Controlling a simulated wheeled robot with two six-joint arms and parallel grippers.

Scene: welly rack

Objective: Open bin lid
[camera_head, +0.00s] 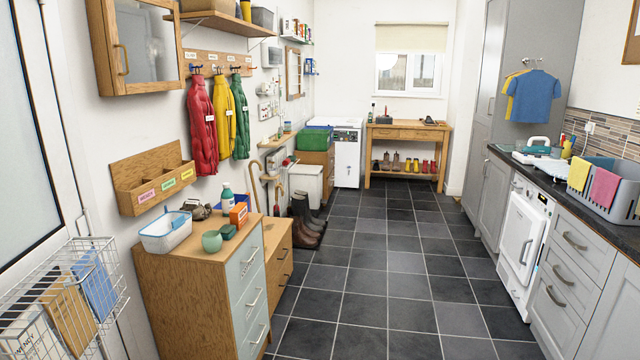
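A white bin (307,188) stands on the floor along the left wall, beyond the dark boots. Its flat white top (306,167) looks closed, though it is small at this distance. The bin's lower left is hidden by the drawer unit and boots. Neither of my grippers shows in the head view.
A drawer unit (205,290) with a white basket and small items stands at near left. Dark boots (306,218) stand in front of the bin. A green crate (314,138) sits beyond it. The tiled floor (380,270) is clear down the middle, with grey counters (575,280) on the right.

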